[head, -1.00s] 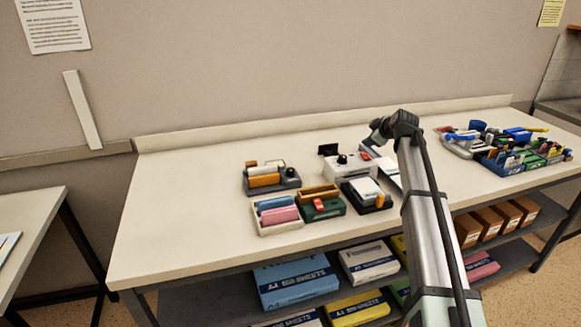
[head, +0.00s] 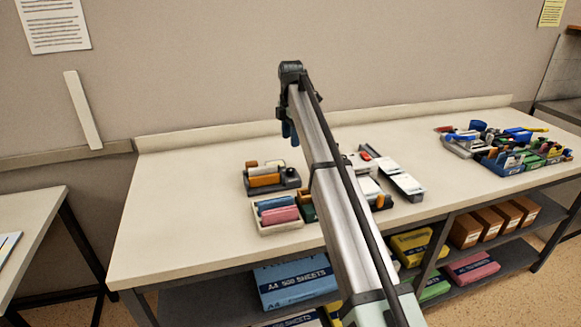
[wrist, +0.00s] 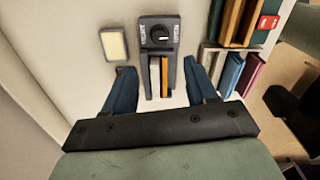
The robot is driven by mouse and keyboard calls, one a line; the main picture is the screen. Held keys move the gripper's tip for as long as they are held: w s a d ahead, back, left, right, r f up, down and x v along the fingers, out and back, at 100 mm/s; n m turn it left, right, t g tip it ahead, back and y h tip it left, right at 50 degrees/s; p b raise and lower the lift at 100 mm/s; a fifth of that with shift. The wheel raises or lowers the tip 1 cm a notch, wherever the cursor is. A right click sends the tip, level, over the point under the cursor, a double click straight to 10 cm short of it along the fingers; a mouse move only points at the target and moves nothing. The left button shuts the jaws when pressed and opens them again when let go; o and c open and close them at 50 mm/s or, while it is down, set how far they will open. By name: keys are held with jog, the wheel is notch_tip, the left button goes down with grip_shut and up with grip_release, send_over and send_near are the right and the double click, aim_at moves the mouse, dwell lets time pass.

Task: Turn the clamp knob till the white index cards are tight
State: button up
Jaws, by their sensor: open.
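The dark grey clamp (wrist: 158,22) shows in the wrist view, with a round black knob (wrist: 159,36) at its upper end. The white index cards (wrist: 154,75) stand in the clamp's slot beside an orange-brown block (wrist: 165,76). My gripper (wrist: 158,68) is open and empty, its blue fingers apart on either side of the slot in the picture. In the head view my gripper (head: 290,132) hangs above and behind the clamp (head: 289,181). I see no contact with the knob.
A white tray (head: 264,228) with blue and pink blocks stands in front of the clamp. A cream pad (wrist: 114,45) lies beside it in the wrist view. Coloured bins (head: 505,163) stand at the table's right. The table's left part is clear.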

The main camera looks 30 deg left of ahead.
aim_at(290, 169)
notch_tip(290, 169, down, 12)
jog(key=shift+w+f, duration=0.1)
jog(key=shift+f, duration=0.05)
dwell(0.3)
jog(key=shift+c, duration=0.5)
jog(key=c, duration=1)
jog(key=shift+o, duration=0.2)
jog(key=m, duration=0.3)
jog(key=shift+a+m, duration=0.1)
jog(key=shift+m, duration=2.3)
